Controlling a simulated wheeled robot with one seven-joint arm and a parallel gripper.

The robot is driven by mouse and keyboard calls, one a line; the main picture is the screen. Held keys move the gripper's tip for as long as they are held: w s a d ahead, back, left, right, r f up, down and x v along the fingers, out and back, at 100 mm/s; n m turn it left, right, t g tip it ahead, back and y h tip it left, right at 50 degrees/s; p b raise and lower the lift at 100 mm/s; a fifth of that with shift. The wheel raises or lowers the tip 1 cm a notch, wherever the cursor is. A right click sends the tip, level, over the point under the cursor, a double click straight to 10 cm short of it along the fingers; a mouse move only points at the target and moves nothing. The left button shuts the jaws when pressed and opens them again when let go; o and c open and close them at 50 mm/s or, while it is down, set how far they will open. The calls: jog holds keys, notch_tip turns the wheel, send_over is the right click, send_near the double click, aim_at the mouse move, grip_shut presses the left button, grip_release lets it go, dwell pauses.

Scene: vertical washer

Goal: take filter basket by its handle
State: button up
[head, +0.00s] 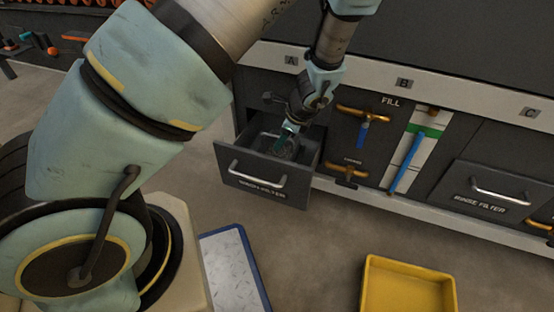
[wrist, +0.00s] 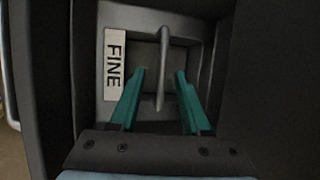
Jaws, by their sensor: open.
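The filter basket (wrist: 188,28) is a grey box inside the open drawer, with a white label reading FINE on its left in the wrist view. Its handle (wrist: 162,65) is a thin upright grey bar across the middle. My gripper (wrist: 162,75) is open, with one teal finger on each side of the handle and a visible gap to both. In the head view my gripper (head: 287,134) points down into the drawer (head: 262,192), and the basket (head: 291,154) shows partly beneath it.
The drawer walls stand close around my gripper. Right of it are the FILL valves (head: 362,113), a sight gauge (head: 410,160) and a shut RINSE FILTER drawer (head: 490,205). A yellow tray (head: 367,290) and a blue-rimmed tray (head: 258,268) lie on the floor.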

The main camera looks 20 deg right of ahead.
jog(key=b+x, duration=0.1)
jog(key=x, duration=0.3)
jog(key=shift+w+a+b, duration=0.1)
jog(key=shift+w+b, duration=0.15)
jog(key=shift+b, duration=0.1)
grip_shut()
dwell(1.0)
